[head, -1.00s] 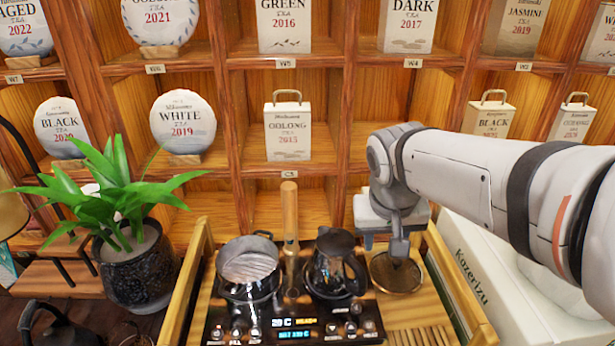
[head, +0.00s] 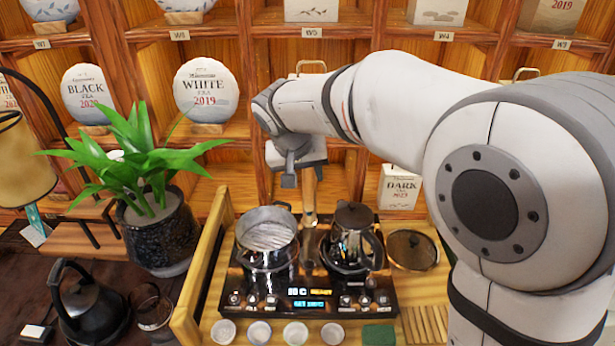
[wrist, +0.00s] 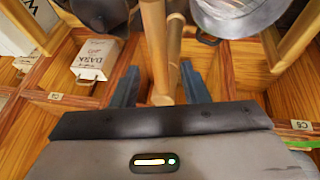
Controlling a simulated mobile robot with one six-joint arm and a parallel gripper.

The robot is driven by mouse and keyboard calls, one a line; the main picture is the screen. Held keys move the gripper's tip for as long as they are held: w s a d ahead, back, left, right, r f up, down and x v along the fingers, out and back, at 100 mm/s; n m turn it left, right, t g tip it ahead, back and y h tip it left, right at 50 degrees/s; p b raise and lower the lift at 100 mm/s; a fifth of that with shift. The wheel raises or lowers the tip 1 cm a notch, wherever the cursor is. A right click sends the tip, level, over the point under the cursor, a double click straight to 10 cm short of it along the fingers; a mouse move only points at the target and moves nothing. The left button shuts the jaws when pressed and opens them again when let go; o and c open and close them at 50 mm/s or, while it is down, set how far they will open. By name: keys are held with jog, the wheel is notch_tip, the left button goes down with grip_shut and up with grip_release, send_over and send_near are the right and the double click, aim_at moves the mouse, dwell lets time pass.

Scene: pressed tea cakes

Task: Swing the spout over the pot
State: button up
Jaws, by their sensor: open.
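The wooden spout (head: 309,196) stands as an upright post on the stove unit, between the metal pot (head: 281,212) on its left and a dark-lidded glass kettle (head: 345,246) on its right. My gripper (head: 303,178) is at the spout's upper part. In the wrist view, its two blue fingers (wrist: 158,86) are open and apart, with the wooden spout (wrist: 175,50) reaching up between them. I cannot tell if a finger touches it. The pot's rim (wrist: 235,28) also shows at the top of the wrist view.
A lit control panel (head: 308,298) fronts the stove. Several small white cups (head: 259,332) stand before it. A round dark lid (head: 412,250) lies right of the kettle. A plant (head: 155,215) stands at left. Shelves with tea packages (head: 400,188) are close behind my gripper.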

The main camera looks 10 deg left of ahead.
jog(key=shift+x, duration=1.1)
grip_shut()
